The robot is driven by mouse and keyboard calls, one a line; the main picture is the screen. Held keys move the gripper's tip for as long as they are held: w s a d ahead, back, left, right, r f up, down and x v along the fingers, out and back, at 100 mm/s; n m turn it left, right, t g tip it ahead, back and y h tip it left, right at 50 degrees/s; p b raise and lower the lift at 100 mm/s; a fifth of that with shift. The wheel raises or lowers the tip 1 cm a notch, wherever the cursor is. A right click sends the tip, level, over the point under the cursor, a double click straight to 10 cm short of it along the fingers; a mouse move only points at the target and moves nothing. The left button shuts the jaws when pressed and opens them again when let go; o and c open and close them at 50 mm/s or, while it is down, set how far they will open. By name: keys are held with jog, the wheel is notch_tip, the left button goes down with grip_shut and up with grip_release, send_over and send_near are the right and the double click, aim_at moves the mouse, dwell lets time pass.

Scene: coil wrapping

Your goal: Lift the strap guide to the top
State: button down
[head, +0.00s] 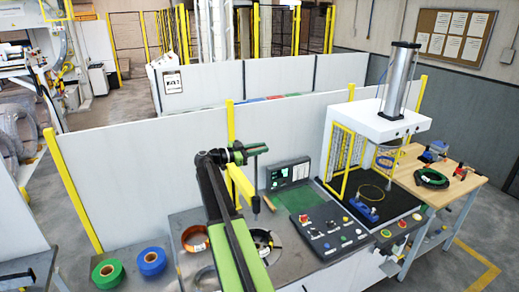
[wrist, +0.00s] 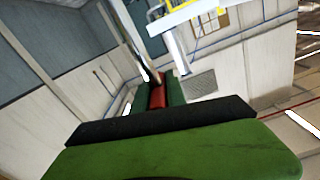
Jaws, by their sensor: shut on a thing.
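I take this held part to be the strap guide. In the head view a slim dark upright (head: 255,178) hangs below the jaws, beside a yellow bar (head: 242,186).
A copper coil (head: 196,239) and a dark ring-shaped fixture (head: 264,244) lie below on the table. Green (head: 108,272) and blue (head: 152,261) rolls stand at left. A control panel (head: 330,232) and a press (head: 379,122) are at right. Air above the table's left side is clear.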

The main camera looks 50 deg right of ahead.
jog(key=shift+w+r, duration=0.1)
jog(key=shift+w, duration=0.1)
jog(key=c, duration=1.7)
grip_release()
jog(key=o, duration=0.3)
jog(key=shift+w+d, duration=0.1)
jog(key=shift+w, duration=0.05)
jog(key=shift+o, duration=0.2)
jog(key=v, duration=1.7)
jog(key=shift+a, duration=0.3)
